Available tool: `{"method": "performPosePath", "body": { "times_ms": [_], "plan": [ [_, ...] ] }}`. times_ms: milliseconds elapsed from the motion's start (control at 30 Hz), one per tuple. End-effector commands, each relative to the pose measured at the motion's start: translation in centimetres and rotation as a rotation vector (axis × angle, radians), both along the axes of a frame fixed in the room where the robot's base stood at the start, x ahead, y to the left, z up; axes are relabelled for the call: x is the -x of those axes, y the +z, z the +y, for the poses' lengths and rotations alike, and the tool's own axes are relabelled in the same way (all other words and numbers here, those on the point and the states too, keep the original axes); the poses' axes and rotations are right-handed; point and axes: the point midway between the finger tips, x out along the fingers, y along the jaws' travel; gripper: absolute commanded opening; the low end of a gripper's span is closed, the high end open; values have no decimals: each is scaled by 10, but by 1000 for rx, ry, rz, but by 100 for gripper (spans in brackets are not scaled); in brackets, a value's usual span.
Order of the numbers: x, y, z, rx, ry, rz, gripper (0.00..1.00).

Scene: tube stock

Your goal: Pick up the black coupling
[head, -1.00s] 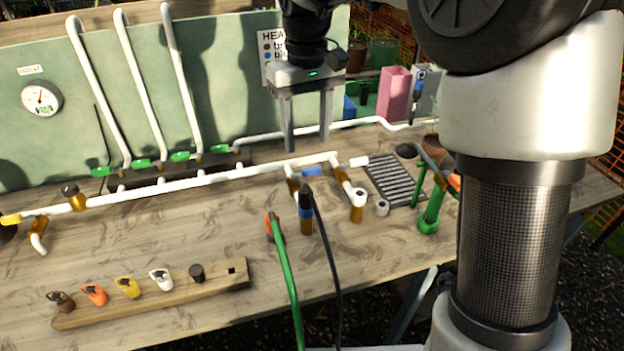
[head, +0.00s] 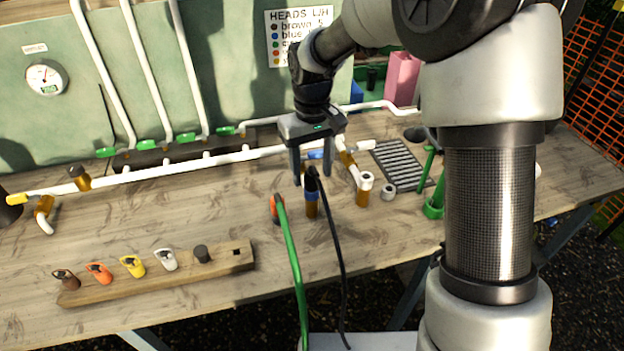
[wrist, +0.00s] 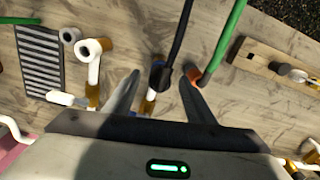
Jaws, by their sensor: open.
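A black coupling (head: 312,180) sits at the end of a black hose, upright on a brass-coloured stub with a blue ring (head: 311,197). In the wrist view the coupling (wrist: 160,76) lies between the fingers in the picture, below them, with its hose running upward. My gripper (head: 312,178) is open and points down above the coupling. In the wrist view my gripper (wrist: 160,82) holds nothing. Whether the fingertips reach down beside the coupling I cannot tell.
A green hose with an orange end (head: 277,208) stands close left of the coupling. A white-topped stub (head: 365,183) and a grey ring (head: 388,191) are to the right. A wooden rack (head: 225,263) with several coloured heads and a black cylinder (head: 202,253) lies at front left.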

Motion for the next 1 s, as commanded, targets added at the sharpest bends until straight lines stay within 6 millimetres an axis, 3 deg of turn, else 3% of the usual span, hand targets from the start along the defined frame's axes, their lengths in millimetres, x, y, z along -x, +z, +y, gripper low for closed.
{"method": "performPosePath", "body": {
  "times_ms": [167,433,700,1000],
  "plan": [
    [0,-22,0,0,1,0,50],
    [0,-25,0,0,1,-1,50],
    [0,-24,0,0,1,-1,6],
    [-1,-19,1,0,1,-3,5]
  ]
}}
